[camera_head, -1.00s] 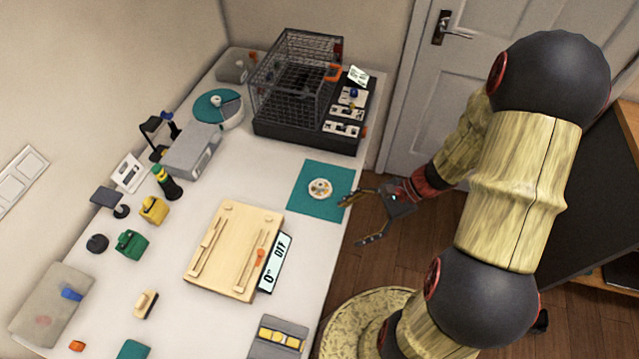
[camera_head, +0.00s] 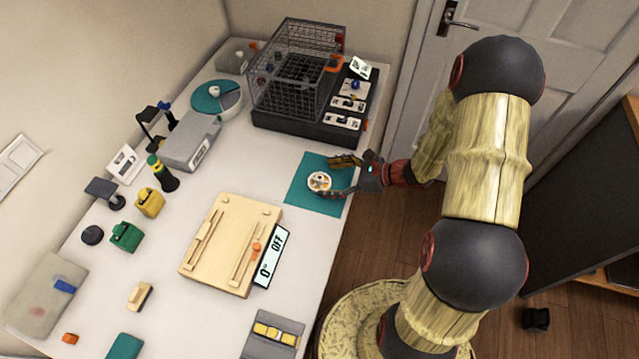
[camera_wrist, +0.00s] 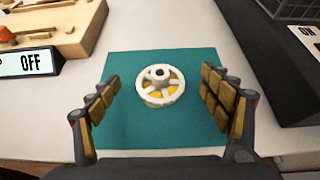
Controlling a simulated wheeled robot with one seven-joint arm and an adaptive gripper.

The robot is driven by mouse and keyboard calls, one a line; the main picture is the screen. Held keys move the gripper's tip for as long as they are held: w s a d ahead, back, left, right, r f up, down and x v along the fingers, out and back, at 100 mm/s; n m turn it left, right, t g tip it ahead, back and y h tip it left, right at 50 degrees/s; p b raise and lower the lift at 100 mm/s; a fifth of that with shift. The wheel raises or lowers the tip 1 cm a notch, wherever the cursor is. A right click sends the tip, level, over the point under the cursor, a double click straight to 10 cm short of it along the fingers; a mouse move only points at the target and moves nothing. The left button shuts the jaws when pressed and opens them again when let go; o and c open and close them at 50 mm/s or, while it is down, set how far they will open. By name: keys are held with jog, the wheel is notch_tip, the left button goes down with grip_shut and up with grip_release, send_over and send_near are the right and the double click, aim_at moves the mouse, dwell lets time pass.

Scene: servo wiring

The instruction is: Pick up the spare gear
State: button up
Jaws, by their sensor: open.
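The spare gear (camera_head: 319,181) is a small white spoked wheel with yellow-orange showing between its spokes. It lies on a teal mat (camera_head: 300,199) near the table's edge. In the wrist view the gear (camera_wrist: 160,86) sits on the mat (camera_wrist: 130,135), ahead of and between my fingers. My gripper (camera_head: 336,177) is open and empty, its two fingers spread on either side of the gear's near side. In the wrist view my gripper (camera_wrist: 160,98) has a finger left and right, both apart from the gear.
A black wire cage on a dark base (camera_head: 300,127) stands behind the mat. A wooden board (camera_head: 225,250) with an "OFF" display (camera_head: 270,258) lies to the front left. Several small items, including a green block (camera_head: 126,236), stand farther left.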

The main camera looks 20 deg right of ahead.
jog(key=shift+x, duration=1.1)
jog(key=c, duration=0.3)
jog(key=c, duration=1.3)
